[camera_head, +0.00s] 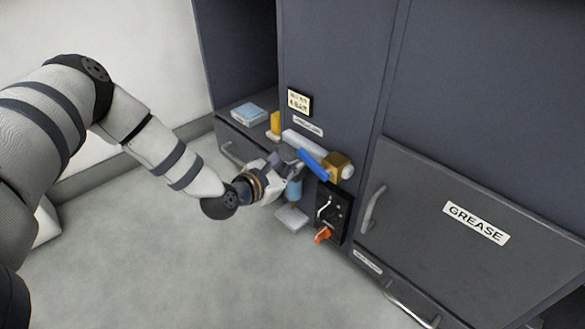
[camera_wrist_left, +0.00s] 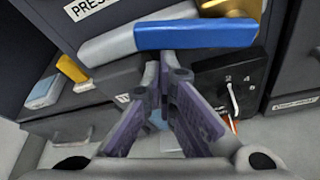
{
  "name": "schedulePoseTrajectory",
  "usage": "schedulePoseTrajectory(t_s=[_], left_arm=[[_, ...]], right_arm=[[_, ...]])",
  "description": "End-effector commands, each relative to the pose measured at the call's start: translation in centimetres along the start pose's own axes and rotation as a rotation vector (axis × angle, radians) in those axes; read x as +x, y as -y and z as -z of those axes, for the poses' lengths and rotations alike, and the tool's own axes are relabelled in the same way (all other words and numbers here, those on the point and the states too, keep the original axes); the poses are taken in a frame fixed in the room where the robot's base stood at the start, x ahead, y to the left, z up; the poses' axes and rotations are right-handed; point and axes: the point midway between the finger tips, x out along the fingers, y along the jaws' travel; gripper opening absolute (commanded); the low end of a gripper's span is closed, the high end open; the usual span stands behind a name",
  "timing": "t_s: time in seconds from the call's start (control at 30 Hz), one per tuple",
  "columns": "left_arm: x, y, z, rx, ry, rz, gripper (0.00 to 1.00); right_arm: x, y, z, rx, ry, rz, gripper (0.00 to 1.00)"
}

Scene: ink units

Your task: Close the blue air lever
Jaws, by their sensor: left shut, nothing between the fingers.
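The blue air lever (camera_head: 313,164) sits on the front of the dark cabinet, in front of a pale pipe and beside a brass valve body (camera_head: 338,163). In the left wrist view the lever (camera_wrist_left: 197,35) crosses the top of the picture, roughly along the pipe (camera_wrist_left: 112,46). My left gripper (camera_head: 287,154) is at the lever's left end in the head view. In the left wrist view its fingertips (camera_wrist_left: 164,75) are together and empty, just below the lever; I cannot tell whether they touch it. My right gripper is not in view.
A black panel (camera_head: 332,206) with a switch and an orange knob (camera_head: 322,234) is below right. A light blue cylinder (camera_head: 294,190) hangs below my gripper. A yellow object (camera_head: 275,122) and a blue-white box (camera_head: 248,113) lie on a ledge. GREASE door (camera_head: 470,200) is right.

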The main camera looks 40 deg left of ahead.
Motion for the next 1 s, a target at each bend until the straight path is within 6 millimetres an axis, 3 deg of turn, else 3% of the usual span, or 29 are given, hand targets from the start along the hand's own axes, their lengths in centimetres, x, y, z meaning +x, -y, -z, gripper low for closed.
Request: schedulePoseTrajectory(t_s=[0.37, 1.0], left_arm=[[-0.9, -0.7, -2.7, 0.338, 0.003, -0.119, 0.00], [-2.1, 0.0, -6.0, 0.853, 0.001, -0.298, 0.00]], right_arm=[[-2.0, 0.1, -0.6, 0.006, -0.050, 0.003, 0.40], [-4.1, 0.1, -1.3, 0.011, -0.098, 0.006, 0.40]])
